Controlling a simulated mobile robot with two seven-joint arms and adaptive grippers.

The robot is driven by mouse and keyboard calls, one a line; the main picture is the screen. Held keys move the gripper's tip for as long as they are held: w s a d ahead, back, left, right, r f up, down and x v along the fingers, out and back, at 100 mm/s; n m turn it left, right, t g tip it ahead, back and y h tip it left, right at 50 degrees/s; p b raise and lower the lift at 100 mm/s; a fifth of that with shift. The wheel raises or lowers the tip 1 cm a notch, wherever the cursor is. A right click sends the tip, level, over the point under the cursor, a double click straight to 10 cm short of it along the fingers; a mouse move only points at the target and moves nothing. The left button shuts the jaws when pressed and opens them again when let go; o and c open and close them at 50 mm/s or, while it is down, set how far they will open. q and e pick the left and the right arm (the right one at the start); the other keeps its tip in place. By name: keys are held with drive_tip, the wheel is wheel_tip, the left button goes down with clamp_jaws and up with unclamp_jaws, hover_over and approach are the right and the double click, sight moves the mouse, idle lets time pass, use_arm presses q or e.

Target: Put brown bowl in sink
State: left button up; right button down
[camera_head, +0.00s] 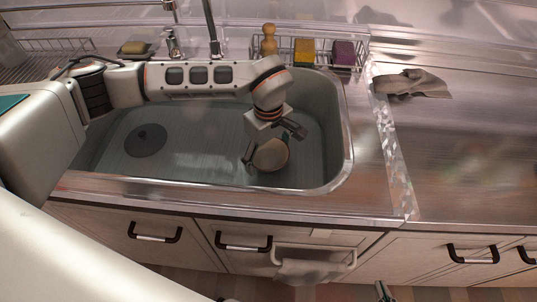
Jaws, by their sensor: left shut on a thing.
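The brown bowl (272,156) is small and round, with a light tan face, and shows inside the sink's outline. My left gripper (270,143) reaches over the sink from the left and is shut on the bowl. Its fingers hide part of the bowl. The sink (210,165) is a wide metal basin with a dark round drain at its left. I cannot tell whether the bowl touches the sink floor. A small dark tip at the bottom edge may be part of my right gripper (384,291); its jaws cannot be made out.
A faucet (172,45) stands behind the sink. A wire rack (285,50) at the back holds a wooden bottle-like item, a yellow sponge and a purple one. A grey cloth (412,84) lies on the right counter, which is otherwise clear. A towel (310,271) hangs in front.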

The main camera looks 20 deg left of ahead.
sight(268, 163)
use_arm(q)
drive_tip(key=shift+f, duration=0.15)
drive_tip(key=o, duration=1.2)
drive_tip(key=shift+o, duration=0.2)
wheel_tip(268, 163, up, 12)
drive_tip(key=p, duration=0.3)
